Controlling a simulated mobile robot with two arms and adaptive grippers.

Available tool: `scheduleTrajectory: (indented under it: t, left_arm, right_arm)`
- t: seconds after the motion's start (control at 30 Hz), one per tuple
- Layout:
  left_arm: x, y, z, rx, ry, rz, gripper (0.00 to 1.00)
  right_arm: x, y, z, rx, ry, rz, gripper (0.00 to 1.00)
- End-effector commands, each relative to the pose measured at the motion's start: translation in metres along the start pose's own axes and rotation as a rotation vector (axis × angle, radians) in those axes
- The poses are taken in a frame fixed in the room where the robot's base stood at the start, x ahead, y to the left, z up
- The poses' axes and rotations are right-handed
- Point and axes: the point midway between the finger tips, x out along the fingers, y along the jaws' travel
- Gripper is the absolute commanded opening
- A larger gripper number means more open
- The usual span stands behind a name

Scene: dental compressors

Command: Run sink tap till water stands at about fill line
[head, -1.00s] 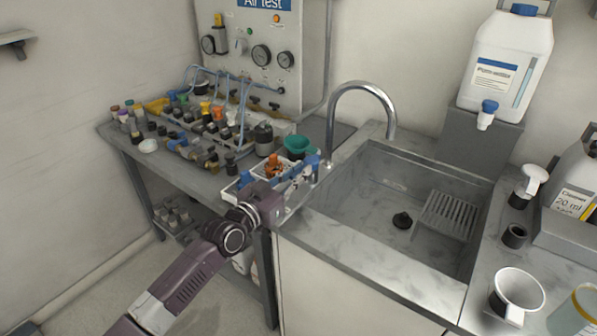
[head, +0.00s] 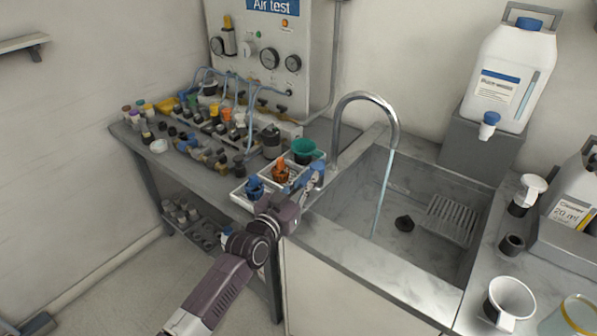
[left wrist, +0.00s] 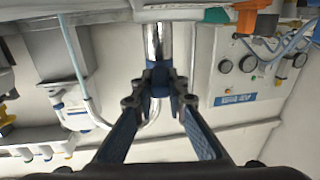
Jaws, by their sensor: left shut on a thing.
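The sink tap (head: 368,97) is a tall silver gooseneck at the back left of the sink (head: 345,262). A thin stream of water (head: 384,190) falls from its spout into the basin. A black plug or drain piece (head: 404,223) sits on the basin floor. I cannot make out a fill line or how deep any water stands. My left gripper (head: 318,173) is at the tap's base, shut on the tap handle, which the fingers mostly hide. In the left wrist view the gripper (left wrist: 160,82) closes right in front of the silver tap column (left wrist: 157,42). My right gripper is not in view.
White trays with a blue part (head: 254,187) and an orange part (head: 281,170), and a green funnel (head: 305,148), crowd the bench beside my left gripper. A grate (head: 450,220) lies in the sink.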

Motion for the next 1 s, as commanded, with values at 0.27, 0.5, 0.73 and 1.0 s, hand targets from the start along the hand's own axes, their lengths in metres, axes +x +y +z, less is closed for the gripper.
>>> scheduleTrajectory:
  t: [0.27,0.5,0.73,1.0]
  left_arm:
    - [0.000,0.000,0.000,0.001,0.002,-0.001,0.00]
    - [0.000,0.000,0.000,0.001,0.001,-0.001,0.30]
    - [-0.001,0.000,0.000,0.001,0.001,0.000,0.30]
    - [-0.032,0.000,0.001,0.001,0.000,0.000,0.30]
  right_arm:
    - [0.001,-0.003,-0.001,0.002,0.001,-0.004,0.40]
    - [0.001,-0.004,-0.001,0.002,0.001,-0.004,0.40]
    - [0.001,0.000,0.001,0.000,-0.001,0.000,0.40]
    - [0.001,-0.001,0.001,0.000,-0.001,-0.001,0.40]
